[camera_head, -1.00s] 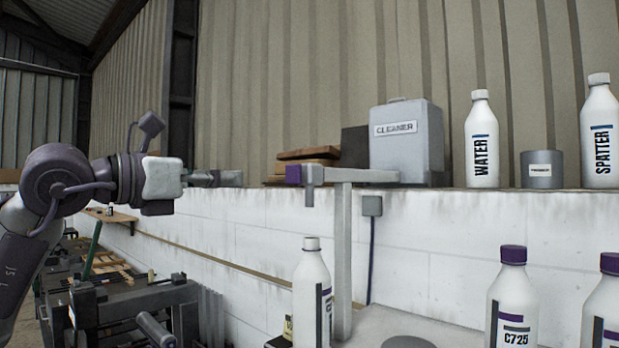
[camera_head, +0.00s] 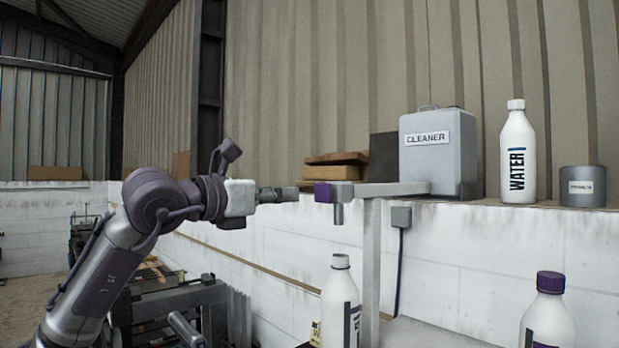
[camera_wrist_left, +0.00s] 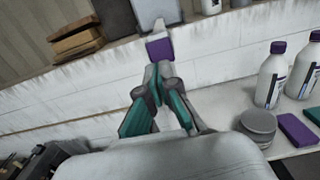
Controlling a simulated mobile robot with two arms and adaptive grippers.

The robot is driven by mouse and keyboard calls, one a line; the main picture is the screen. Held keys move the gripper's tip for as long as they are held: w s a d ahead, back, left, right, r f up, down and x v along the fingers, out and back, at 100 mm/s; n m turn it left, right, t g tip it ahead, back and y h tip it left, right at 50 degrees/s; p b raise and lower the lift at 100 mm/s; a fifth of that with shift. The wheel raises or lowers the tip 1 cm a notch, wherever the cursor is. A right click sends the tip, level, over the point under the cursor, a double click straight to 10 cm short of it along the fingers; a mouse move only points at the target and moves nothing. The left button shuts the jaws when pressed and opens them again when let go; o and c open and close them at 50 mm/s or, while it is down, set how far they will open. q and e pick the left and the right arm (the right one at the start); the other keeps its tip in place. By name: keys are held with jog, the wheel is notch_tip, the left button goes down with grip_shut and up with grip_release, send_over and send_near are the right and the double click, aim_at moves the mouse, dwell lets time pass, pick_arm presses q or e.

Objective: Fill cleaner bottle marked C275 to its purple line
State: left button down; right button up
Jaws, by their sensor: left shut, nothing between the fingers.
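The grey CLEANER can (camera_head: 437,165) stands on the wall ledge. Its arm-like spout ends in a purple block (camera_head: 323,193) with a short nozzle below; the block also shows in the left wrist view (camera_wrist_left: 159,48). My left gripper (camera_head: 292,194) is shut and empty, with its tips just left of the purple block; contact is unclear. In the left wrist view its fingertips (camera_wrist_left: 160,70) point at the block. A white-capped bottle (camera_head: 338,300) stands uncapped-looking or capped, I cannot tell, below the spout; its marking is unreadable. My right gripper is not in view.
A purple-capped bottle (camera_head: 548,322) stands at lower right. The left wrist view shows two such bottles, a round grey disc (camera_wrist_left: 258,122) and a purple block-shaped pad (camera_wrist_left: 297,128). The WATER bottle (camera_head: 518,150) and PRIMER tin (camera_head: 583,186) stand on the ledge.

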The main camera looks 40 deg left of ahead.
aim_at(320, 193)
pick_arm(q)
jog(key=w, duration=0.1)
jog(key=w+p, duration=0.1)
jog(key=w, duration=0.1)
jog(key=w+p, duration=0.1)
jog(key=shift+w+d+r, duration=0.15)
jog(key=shift+w+d, duration=0.1)
jog(key=shift+w, duration=0.1)
jog(key=shift+w+p, duration=0.4)
jog(key=shift+w, duration=0.15)
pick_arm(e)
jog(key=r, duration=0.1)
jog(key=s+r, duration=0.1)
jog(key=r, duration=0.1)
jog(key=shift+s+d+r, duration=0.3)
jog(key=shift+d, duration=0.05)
pick_arm(q)
jog(key=shift+w, duration=0.1)
